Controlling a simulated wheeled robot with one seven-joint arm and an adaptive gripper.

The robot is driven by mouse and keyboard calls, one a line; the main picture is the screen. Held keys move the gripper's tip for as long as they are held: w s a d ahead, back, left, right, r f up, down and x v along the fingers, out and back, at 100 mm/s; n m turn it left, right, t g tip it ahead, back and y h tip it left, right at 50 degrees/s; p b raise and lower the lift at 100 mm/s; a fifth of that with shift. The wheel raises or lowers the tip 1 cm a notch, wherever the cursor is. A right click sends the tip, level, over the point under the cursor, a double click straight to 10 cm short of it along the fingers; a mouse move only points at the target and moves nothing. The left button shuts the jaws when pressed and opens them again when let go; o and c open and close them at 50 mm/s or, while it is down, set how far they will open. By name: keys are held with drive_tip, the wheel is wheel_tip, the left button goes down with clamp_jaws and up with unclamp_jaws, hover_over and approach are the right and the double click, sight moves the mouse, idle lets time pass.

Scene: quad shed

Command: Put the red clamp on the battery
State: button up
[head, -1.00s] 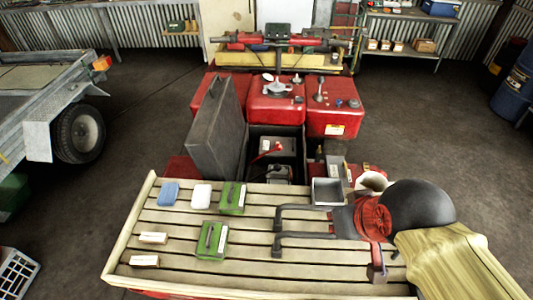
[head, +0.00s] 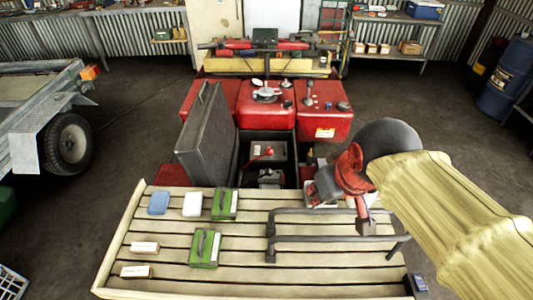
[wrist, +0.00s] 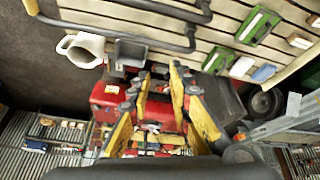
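The red clamp (head: 266,152) shows in the head view as a small red shape on a red cable. It lies at the grey battery (head: 256,156) inside the open black bay behind the slatted deck. I cannot tell whether it touches a terminal. My gripper (wrist: 160,76) is open and empty in the wrist view, with yellow pads on both fingers. The battery and the clamp are not clear in the wrist view.
A dark upright case (head: 205,130) stands left of the bay. The slatted deck (head: 180,232) holds green boxes, small blocks and a black bar rack (head: 325,239). A white mug (wrist: 82,49) and a metal box (wrist: 130,53) are near my gripper. Red tanks (head: 325,108) stand beyond.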

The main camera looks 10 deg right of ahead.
drive_tip(key=o, duration=0.5)
drive_tip(key=w+n, duration=0.1)
drive_tip(key=w, duration=0.4)
drive_tip(key=w+b, duration=0.1)
drive_tip(key=w, duration=0.4)
drive_tip(key=w+n, duration=0.1)
drive_tip(key=w, duration=0.4)
drive_tip(key=shift+a+r+n+g+b, duration=0.15)
drive_tip(key=shift+r+n+g+b, duration=0.15)
drive_tip(key=shift+r+g+b, duration=0.1)
drive_tip(key=n+g+h+b, duration=0.2)
drive_tip(key=n+b, duration=0.3)
drive_tip(key=n, duration=0.2)
hover_over(269, 150)
drive_tip(key=s+a, duration=0.1)
drive_tip(key=s, duration=0.1)
wheel_tip(269, 150, down, 29)
drive_tip(key=b+x, duration=0.1)
drive_tip(key=x, duration=0.3)
drive_tip(key=b+x, duration=0.1)
drive_tip(key=x, duration=0.2)
drive_tip(key=shift+w+a+f+b, duration=0.15)
drive_tip(key=shift+f+b, duration=0.2)
drive_tip(key=shift+f, duration=0.05)
drive_tip(key=shift+c, duration=1.1)
drive_tip(key=c, duration=0.7)
clamp_jaws()
